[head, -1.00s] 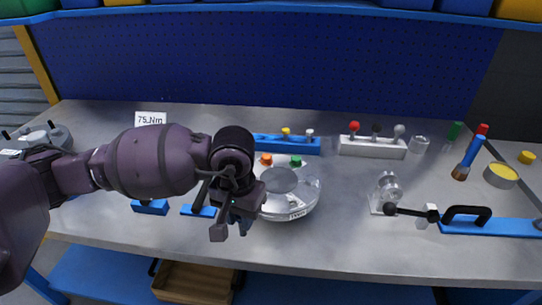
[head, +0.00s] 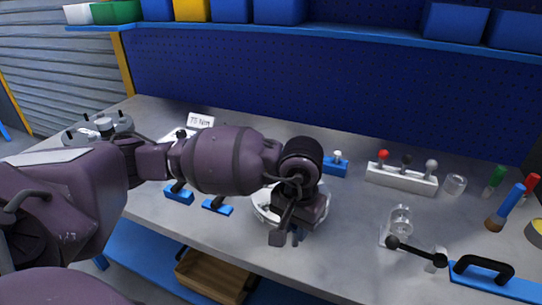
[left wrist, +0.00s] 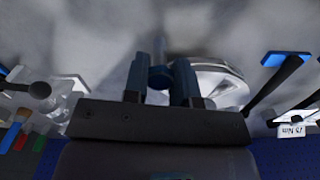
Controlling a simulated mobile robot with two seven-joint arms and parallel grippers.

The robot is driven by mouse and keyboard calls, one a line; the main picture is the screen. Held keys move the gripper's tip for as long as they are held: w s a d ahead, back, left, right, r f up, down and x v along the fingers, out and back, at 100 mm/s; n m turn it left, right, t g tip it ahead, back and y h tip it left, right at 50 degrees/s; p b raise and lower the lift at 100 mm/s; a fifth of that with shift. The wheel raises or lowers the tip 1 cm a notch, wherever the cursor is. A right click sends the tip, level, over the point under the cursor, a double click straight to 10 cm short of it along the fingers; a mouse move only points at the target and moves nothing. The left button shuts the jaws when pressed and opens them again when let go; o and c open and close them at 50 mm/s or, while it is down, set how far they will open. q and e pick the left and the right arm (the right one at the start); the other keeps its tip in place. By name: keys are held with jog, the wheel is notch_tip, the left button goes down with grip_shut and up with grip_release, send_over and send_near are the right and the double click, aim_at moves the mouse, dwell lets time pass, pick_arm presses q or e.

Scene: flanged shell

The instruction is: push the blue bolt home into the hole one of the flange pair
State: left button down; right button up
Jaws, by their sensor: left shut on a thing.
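My left gripper (head: 289,232) is in front of the round pale flanged shell (head: 263,207) and hides most of it in the head view. It is shut on the blue bolt, which shows between the two fingers in the left wrist view (left wrist: 160,74). In the head view the bolt is almost wholly hidden by the gripper. The shell's curved rim also shows right of the fingers in the left wrist view (left wrist: 222,88). I cannot tell whether the bolt touches the shell, and hole one is not visible. My right gripper is not in view.
A white rack (head: 401,179) with red, dark and grey knobs stands behind right. A clear piece (head: 400,218) and a black-knobbed bar (head: 417,250) lie right of the shell. Small blue blocks (head: 179,194) sit to the left. A 75 Nm card (head: 201,122) stands behind my arm.

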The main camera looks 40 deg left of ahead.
pick_arm(q)
jog(key=shift+n, duration=0.8)
jog(key=r+p, duration=0.1)
jog(key=r, duration=0.1)
jog(key=r+p, duration=0.1)
jog(key=r, duration=0.1)
jog(key=a+r+p, duration=0.1)
jog(key=r, duration=0.1)
jog(key=shift+r, duration=0.25)
jog(key=w+a+r+n+p, duration=0.2)
jog(key=a+n+p, duration=0.2)
jog(key=n, duration=0.8)
jog(key=w+a+r+n+p, duration=0.1)
jog(key=a+n+p, duration=0.4)
jog(key=n, duration=0.7)
jog(key=shift+w+r+n, duration=0.35)
jog(key=shift+w+n, duration=0.05)
jog(key=shift+w, duration=0.05)
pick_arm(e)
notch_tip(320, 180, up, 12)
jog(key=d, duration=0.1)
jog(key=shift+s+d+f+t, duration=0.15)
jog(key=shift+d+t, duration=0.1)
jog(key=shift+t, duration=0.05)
